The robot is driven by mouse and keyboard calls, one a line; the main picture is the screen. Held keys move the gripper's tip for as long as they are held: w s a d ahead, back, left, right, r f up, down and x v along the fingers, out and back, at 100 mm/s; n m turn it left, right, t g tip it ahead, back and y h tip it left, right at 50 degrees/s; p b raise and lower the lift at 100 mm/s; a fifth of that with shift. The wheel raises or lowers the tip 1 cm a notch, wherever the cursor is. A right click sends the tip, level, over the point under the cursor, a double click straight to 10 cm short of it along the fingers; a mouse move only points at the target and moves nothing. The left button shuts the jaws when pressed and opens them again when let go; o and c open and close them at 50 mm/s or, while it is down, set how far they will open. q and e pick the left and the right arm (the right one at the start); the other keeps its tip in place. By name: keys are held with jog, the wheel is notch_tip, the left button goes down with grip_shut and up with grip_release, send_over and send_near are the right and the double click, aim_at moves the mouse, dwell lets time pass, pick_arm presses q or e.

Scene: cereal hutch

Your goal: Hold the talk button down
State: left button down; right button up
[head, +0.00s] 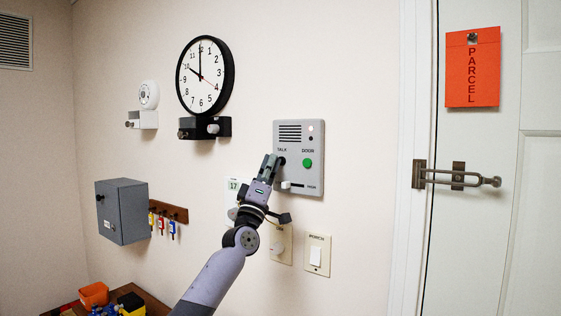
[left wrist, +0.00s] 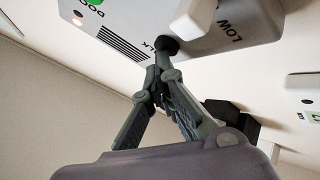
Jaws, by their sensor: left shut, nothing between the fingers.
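The grey intercom panel (head: 299,187) is on the wall, with a speaker grille, a green DOOR button (head: 307,163) and a black talk button (head: 281,161) under the word TALK. My left gripper (head: 269,158) is shut and empty, its tips at the talk button and partly covering it. In the left wrist view the shut fingertips (left wrist: 161,60) meet at the dark round talk button (left wrist: 167,45) and seem to touch it. How far the button is pressed I cannot tell. My right gripper is not in view.
Below the panel are a dial plate (head: 279,251), partly behind my arm, and a PORCH switch (head: 318,254). A white slider (head: 290,184) sits low on the panel. A clock (head: 205,76), a grey box (head: 122,212) and keys are left. A door with a latch (head: 455,176) is right.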

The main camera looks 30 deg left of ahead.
pick_arm(q)
jog(key=shift+s+p, duration=0.35)
jog(key=shift+s, duration=0.25)
jog(key=s+p, duration=0.4)
jog(key=s, duration=0.1)
jog(key=shift+a, duration=0.25)
dwell(0.3)
